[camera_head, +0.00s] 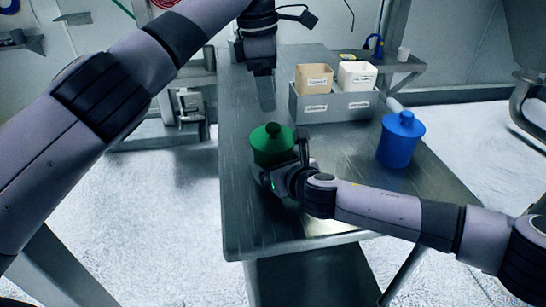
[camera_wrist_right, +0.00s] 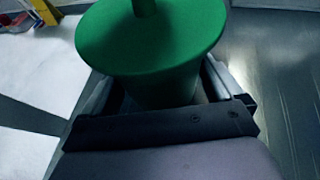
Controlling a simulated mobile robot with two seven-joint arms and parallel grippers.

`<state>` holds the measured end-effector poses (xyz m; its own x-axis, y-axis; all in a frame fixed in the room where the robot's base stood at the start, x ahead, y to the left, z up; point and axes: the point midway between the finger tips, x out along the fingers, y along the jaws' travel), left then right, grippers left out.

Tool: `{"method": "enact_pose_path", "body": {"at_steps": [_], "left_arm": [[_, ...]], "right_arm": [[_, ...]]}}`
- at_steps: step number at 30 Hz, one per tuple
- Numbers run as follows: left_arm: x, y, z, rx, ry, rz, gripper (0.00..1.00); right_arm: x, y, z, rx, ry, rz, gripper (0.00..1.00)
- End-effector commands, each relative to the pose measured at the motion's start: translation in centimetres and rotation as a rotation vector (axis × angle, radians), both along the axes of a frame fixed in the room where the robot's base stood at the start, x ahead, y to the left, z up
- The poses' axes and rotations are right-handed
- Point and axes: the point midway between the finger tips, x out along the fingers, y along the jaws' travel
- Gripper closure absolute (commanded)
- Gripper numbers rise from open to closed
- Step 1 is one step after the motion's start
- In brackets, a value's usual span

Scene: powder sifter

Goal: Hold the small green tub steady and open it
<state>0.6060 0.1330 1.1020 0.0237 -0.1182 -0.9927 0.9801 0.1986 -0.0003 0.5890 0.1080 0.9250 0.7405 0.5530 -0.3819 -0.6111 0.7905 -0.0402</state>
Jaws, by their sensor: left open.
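The small green tub (camera_head: 268,150), with its round lid and knob on, stands upright on the metal table near its left edge. My right gripper (camera_head: 281,164) is at the tub's near right side. In the right wrist view the fingers lie on both sides of the tub's body (camera_wrist_right: 160,88), under the wide lid (camera_wrist_right: 150,45), and appear shut on it; the fingertips are hidden by the lid. My left gripper (camera_head: 265,92) hangs pointing down beyond the tub, above the table, open and empty and apart from the lid.
A blue lidded tub (camera_head: 399,143) stands on the table to the right. A grey tray (camera_head: 318,112) at the back holds a tan container (camera_head: 314,80) and a white container (camera_head: 357,77). The table (camera_head: 290,228) is bare at its near end.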

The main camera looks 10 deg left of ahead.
Motion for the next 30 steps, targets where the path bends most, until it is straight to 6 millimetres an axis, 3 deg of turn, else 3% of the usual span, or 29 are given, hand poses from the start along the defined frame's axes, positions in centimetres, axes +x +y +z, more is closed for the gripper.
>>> {"method": "enact_pose_path", "body": {"at_steps": [4, 8, 15, 19, 24, 30], "left_arm": [[0.2, 0.2, -0.4, 0.005, -0.011, -0.005, 0.4], [1.5, 1.2, -2.2, 0.031, -0.078, -0.038, 0.4], [5.9, 5.5, -7.4, 0.18, -0.365, -0.2, 0.4], [7.8, 8.3, -9.2, 0.306, -0.534, -0.314, 0.4], [9.3, 11.7, -10.1, 0.513, -0.742, -0.479, 0.4], [9.2, 14.9, -9.2, 0.821, -0.948, -0.702, 0.4]], "right_arm": [[0.0, 0.0, 0.0, 0.0, 0.0, 0.0, 0.61], [0.0, 0.0, 0.0, 0.0, 0.0, 0.0, 0.61], [0.0, 0.0, 0.0, 0.0, 0.0, 0.0, 0.61], [0.0, 0.0, 0.0, 0.0, 0.0, 0.0, 0.61], [0.0, 0.0, 0.0, -0.001, -0.001, 0.0, 0.61], [0.0, 0.0, 0.0, -0.001, -0.001, 0.0, 0.61]]}}
